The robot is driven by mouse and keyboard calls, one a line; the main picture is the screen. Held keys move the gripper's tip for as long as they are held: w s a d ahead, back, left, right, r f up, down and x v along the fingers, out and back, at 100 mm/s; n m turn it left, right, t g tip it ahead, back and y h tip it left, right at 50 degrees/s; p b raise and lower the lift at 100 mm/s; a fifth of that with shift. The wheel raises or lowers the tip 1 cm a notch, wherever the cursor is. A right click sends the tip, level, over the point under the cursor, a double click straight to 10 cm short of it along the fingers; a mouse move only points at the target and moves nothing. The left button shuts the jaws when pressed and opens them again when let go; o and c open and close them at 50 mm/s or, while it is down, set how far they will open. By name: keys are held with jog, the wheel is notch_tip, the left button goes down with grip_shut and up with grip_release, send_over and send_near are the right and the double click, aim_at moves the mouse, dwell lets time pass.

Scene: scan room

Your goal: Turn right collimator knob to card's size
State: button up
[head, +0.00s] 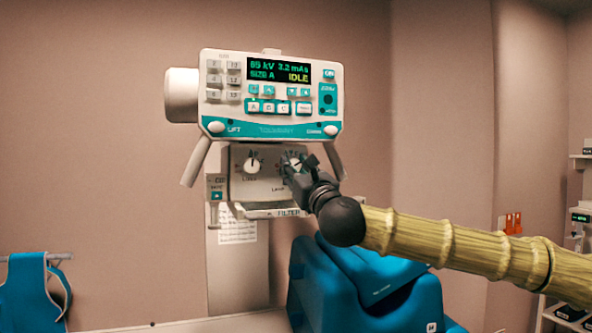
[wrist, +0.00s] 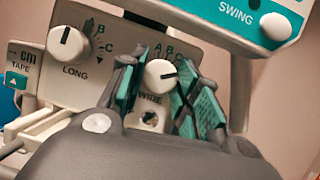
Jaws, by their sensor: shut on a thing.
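The right collimator knob (wrist: 161,74), a white dial labelled WIDE, is on the collimator's front face (head: 266,186). Letters A, B and C stand above it. Its dark pointer line points to the right in the wrist view. My gripper (head: 297,165) is at this knob in the head view and hides part of it. In the wrist view its teal-padded fingers (wrist: 163,92) stand on both sides of the knob, shut on it.
The control panel (head: 270,97) above reads 65 kV, 3.2 mAs, SIZE A, IDLE. Two handles (head: 195,163) slant down from it. A FILTER slot (head: 287,213) lies below the knobs. A blue padded block (head: 365,285) stands below my arm; a blue apron (head: 28,293) hangs at left.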

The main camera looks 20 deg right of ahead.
jog(key=n+y, duration=0.1)
jog(key=n, duration=0.1)
jog(key=n+y, duration=0.2)
jog(key=n, duration=0.1)
jog(key=shift+d+r+n+g, duration=0.2)
jog(key=shift+n+g, duration=0.1)
jog(key=shift+g, duration=0.1)
jog(key=n, duration=0.2)
jog(key=n+g+y+p, duration=0.1)
jog(key=n, duration=0.1)
jog(key=shift+r+n+g+p, duration=0.2)
jog(key=shift+n+g+p, duration=0.1)
jog(key=shift+n, duration=0.1)
jog(key=n+g+p, duration=0.1)
jog(key=n+p, duration=0.1)
jog(key=n+y+p, duration=0.1)
jog(key=n+p, duration=0.1)
jog(key=n, duration=0.1)
jog(key=shift+r+g+p, duration=0.2)
jog(key=shift+g+p, duration=0.15)
jog(key=shift+g, duration=0.05)
jog(key=n+g+p, duration=0.1)
jog(key=n+p, duration=0.1)
jog(key=shift+f+n+p, duration=0.15)
jog(key=shift+n+p, duration=0.15)
jog(key=shift+p, duration=0.05)
jog(key=shift+f+n+p, duration=0.1)
jog(key=shift+n+p, duration=0.2)
jog(key=shift+f+g, duration=0.15)
jog(key=shift+g, duration=0.15)
